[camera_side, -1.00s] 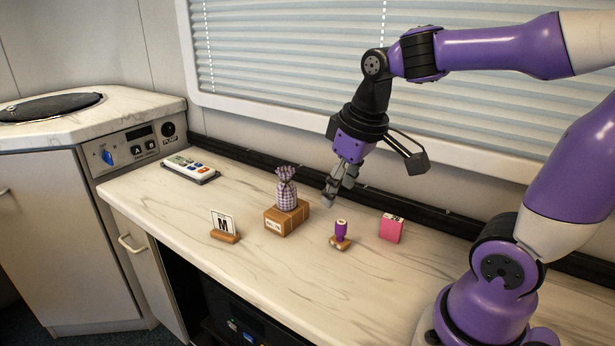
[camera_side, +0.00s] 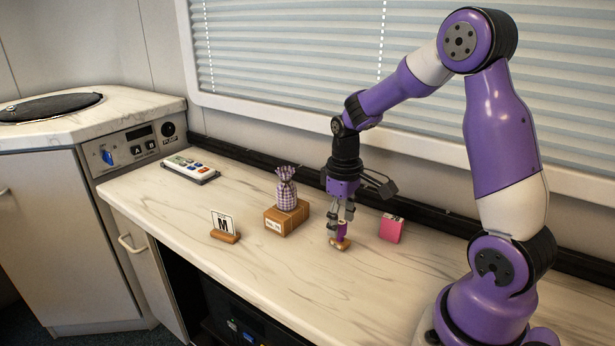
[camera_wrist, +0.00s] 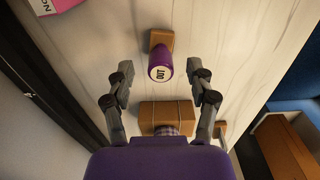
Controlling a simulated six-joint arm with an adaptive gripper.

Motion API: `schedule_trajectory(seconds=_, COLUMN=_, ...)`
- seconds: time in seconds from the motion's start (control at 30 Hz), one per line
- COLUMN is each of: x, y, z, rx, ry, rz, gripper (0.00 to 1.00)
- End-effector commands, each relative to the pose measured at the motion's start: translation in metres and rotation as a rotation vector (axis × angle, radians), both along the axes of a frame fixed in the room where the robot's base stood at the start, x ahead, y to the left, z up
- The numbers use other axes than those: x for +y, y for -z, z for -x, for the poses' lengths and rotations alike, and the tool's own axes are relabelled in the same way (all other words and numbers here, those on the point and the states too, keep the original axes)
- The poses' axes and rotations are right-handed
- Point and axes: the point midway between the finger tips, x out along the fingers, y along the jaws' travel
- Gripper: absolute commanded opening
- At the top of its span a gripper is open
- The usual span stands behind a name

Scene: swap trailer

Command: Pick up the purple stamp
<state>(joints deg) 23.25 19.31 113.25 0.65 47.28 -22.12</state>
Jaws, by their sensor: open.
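The purple stamp (camera_side: 341,230) stands on the counter on its small wooden base. In the wrist view the stamp (camera_wrist: 160,68) shows its round white top marked OUT, ahead of and roughly between the finger lines. My gripper (camera_side: 340,221) is at the stamp from above, pointing down, and its fingers partly hide the stamp's handle in the side view. In the wrist view my gripper (camera_wrist: 163,85) has its two fingers spread wide with nothing held between them. I cannot tell whether a finger touches the stamp.
A pink box (camera_side: 391,228) stands close to the right of the stamp. A brown box (camera_side: 284,219) with a checkered pouch (camera_side: 286,190) on it stands to the left. An M card (camera_side: 223,223) in a wooden holder is farther left. The counter in front is clear.

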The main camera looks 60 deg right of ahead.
Motion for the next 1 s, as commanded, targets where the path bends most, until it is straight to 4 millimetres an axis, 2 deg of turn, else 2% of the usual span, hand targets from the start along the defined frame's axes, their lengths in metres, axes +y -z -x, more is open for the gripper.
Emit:
schedule_trajectory(seconds=0.1, x=0.001, y=0.019, z=0.001, rx=0.005, ry=0.000, rz=-0.002, gripper=0.64)
schedule_trajectory(seconds=0.17, x=0.001, y=0.024, z=0.001, rx=0.002, ry=0.000, rz=-0.001, gripper=0.64)
schedule_trajectory(seconds=0.4, x=0.001, y=0.027, z=0.001, rx=0.000, ry=0.001, rz=0.000, gripper=0.64)
schedule_trajectory(seconds=0.43, x=0.001, y=0.027, z=0.001, rx=-0.001, ry=0.001, rz=0.000, gripper=0.59)
schedule_trajectory(seconds=0.53, x=0.001, y=0.027, z=0.001, rx=0.000, ry=0.001, rz=0.000, gripper=0.09)
schedule_trajectory(seconds=0.57, x=0.001, y=0.027, z=0.001, rx=0.000, ry=0.001, rz=0.000, gripper=0.00)
schedule_trajectory(seconds=1.0, x=0.001, y=0.024, z=0.001, rx=0.000, ry=0.001, rz=0.000, gripper=0.00)
